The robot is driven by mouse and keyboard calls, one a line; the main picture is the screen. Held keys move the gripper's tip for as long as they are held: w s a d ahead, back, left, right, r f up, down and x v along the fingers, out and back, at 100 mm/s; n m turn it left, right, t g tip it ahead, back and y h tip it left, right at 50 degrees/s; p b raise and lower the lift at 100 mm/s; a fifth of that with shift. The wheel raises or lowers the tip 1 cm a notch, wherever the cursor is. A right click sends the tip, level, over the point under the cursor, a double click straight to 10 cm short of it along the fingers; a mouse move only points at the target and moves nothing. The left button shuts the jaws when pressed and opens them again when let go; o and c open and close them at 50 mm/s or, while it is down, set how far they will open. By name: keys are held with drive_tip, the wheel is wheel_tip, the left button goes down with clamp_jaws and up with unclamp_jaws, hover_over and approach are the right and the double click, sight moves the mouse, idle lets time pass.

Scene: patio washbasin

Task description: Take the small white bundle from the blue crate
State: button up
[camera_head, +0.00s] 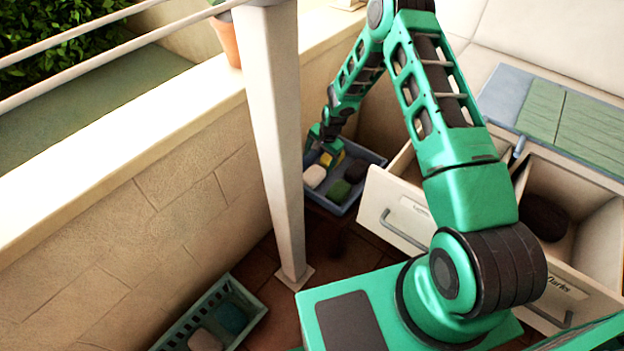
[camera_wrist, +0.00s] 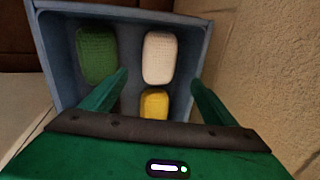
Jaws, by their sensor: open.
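The blue crate (camera_head: 347,203) stands on the floor at the foot of the wall, beyond the white post. The small white bundle (camera_head: 315,176) lies in it at the left; in the wrist view the white bundle (camera_wrist: 159,57) is near the crate's far side, right of a green bundle (camera_wrist: 97,55). A yellow bundle (camera_wrist: 154,104) lies just below it in that view. My gripper (camera_wrist: 160,78) is open and over the crate, its fingers on either side of the yellow and white bundles' column. Nothing is between the fingers that I can see held. A dark bundle (camera_head: 354,170) is also in the crate.
A white post (camera_head: 275,130) stands left of the crate, and the stone wall (camera_head: 180,190) runs close behind it. Open drawers (camera_head: 400,215) stand to the right. A green crate (camera_head: 256,307) with bundles sits at the front left.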

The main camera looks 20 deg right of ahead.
sight(313, 174)
drive_tip(key=x, duration=0.6)
drive_tip(key=shift+a+f, duration=0.2)
drive_tip(key=shift+a, duration=0.1)
drive_tip(key=shift+s+x, duration=0.15)
drive_tip(key=shift+x, duration=1.1)
drive_tip(key=shift+s+x, duration=0.1)
drive_tip(key=shift+x, duration=1.2)
drive_tip(key=shift+a+f, duration=0.1)
drive_tip(key=c, duration=1.2)
